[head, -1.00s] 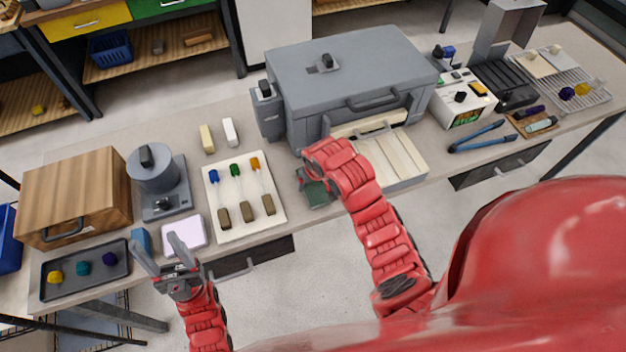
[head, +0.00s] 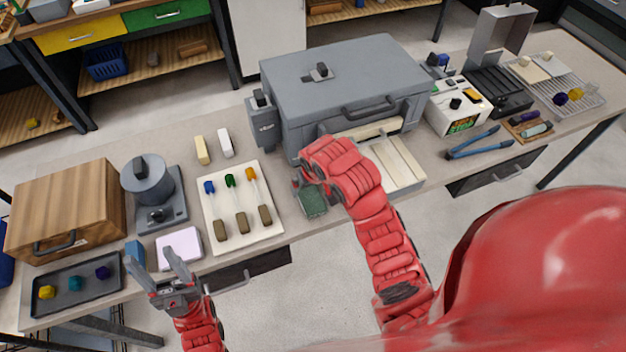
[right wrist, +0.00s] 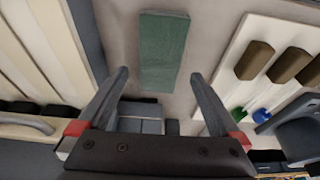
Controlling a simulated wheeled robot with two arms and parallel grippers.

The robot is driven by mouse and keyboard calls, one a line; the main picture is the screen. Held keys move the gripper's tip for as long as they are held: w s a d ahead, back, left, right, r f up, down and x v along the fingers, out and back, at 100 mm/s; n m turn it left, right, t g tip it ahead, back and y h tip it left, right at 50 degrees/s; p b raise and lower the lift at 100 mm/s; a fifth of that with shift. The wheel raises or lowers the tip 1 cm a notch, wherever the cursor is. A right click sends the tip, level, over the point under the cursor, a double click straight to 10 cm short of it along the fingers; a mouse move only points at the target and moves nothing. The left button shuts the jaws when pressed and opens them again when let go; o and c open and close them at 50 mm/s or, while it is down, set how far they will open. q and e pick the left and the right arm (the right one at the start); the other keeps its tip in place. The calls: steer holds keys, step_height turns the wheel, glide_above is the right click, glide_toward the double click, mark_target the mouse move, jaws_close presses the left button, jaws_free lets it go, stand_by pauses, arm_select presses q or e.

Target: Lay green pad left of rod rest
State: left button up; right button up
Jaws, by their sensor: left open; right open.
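The green pad (head: 313,201) lies flat on the bench, to the right of the cream board (head: 240,234) that bears three glass rods and looks like the rod rest. The rods have blue, green and orange tips and brown ends. My right gripper (right wrist: 158,75) is open and empty above the bench; in the right wrist view the pad (right wrist: 163,50) shows beyond and between its fingertips. In the head view my right arm partly hides that gripper. My left gripper (head: 150,258) is open and empty near the front edge, by a pink pad (head: 180,248).
A blue block (head: 135,252), a dark tray (head: 75,306) with coloured knobs and a grey device (head: 158,195) occupy the left side. A large grey furnace (head: 345,85) stands behind my right arm. Little bare bench shows between the pink pad and cream board.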

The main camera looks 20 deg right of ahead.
mark_target(314, 203)
steer(key=p+v, duration=0.4)
steer(key=v, duration=0.3)
steer(key=shift+r, duration=0.25)
steer(key=shift+s, duration=0.1)
